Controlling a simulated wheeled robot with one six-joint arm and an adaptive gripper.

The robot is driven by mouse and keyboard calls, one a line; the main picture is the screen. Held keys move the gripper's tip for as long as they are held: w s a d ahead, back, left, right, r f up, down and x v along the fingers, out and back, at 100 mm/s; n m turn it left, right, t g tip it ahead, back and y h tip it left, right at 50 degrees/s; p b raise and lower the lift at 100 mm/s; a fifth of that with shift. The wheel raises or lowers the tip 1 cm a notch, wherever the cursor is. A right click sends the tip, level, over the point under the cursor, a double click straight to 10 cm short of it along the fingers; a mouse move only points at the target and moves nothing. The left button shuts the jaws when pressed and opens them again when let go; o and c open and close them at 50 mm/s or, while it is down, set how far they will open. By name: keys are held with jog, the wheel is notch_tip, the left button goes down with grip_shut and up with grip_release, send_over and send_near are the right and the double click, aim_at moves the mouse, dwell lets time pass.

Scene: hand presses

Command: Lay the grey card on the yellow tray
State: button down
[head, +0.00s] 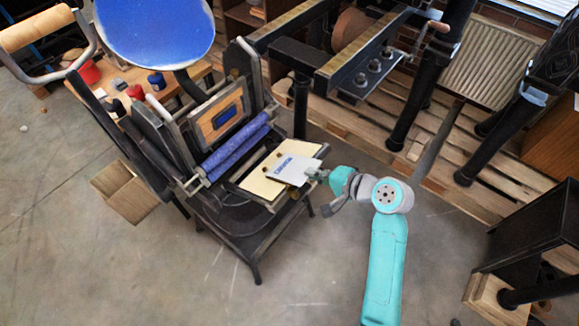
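The grey card (290,168), pale with dark blue lettering, is over the pale yellow tray (258,186) at the front of the hand press. The tray's bare surface shows to the card's left and behind it. My gripper (316,175) is at the card's right edge and appears shut on it; the fingertips are small and partly hidden. I cannot tell whether the card touches the tray or is just above it.
The press has blue rollers (236,146) directly left of the tray and a round blue disc (155,30) above. A black metal frame (365,70) stands behind on pallets. A black stand (535,235) is at right. The floor in front is clear.

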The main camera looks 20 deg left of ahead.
jog(key=s+d+r, duration=0.1)
jog(key=d+r, duration=0.3)
jog(key=r, duration=0.1)
jog(key=shift+s+d+r, duration=0.15)
jog(key=shift+s+r, duration=0.05)
jog(key=shift+s, duration=0.1)
dwell(0.6)
dwell(0.5)
